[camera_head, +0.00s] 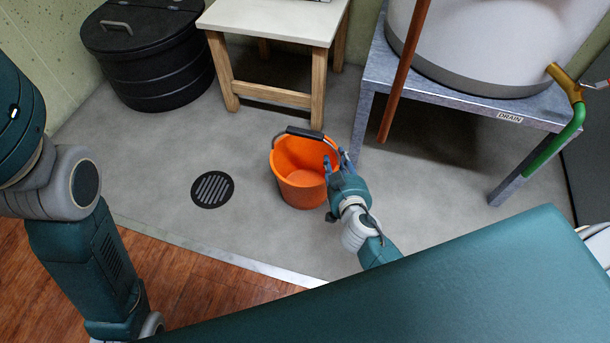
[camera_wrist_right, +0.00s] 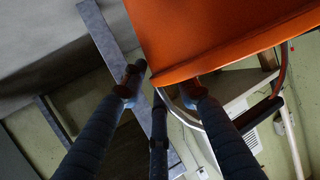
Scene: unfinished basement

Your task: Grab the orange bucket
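The orange bucket (camera_head: 297,185) stands upright on the grey concrete floor, in the middle of the head view. Its wire handle with a black grip (camera_head: 305,133) leans over the back of the rim. My right gripper (camera_head: 334,168) is at the bucket's right side, close to the rim, with its fingers spread. In the right wrist view the bucket (camera_wrist_right: 215,30) fills the upper right. There the fingers of my right gripper (camera_wrist_right: 162,88) are apart, one overlapping the bucket's rim edge; I cannot tell whether it touches. My left arm shows at the left, but its gripper is out of view.
A round floor drain (camera_head: 212,189) lies left of the bucket. A small wooden table (camera_head: 270,22) and a black lidded bin (camera_head: 150,50) stand behind. A metal stand (camera_head: 450,95) with a white tank (camera_head: 490,40) is at the right, with a copper pipe (camera_head: 403,75) coming down near the bucket.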

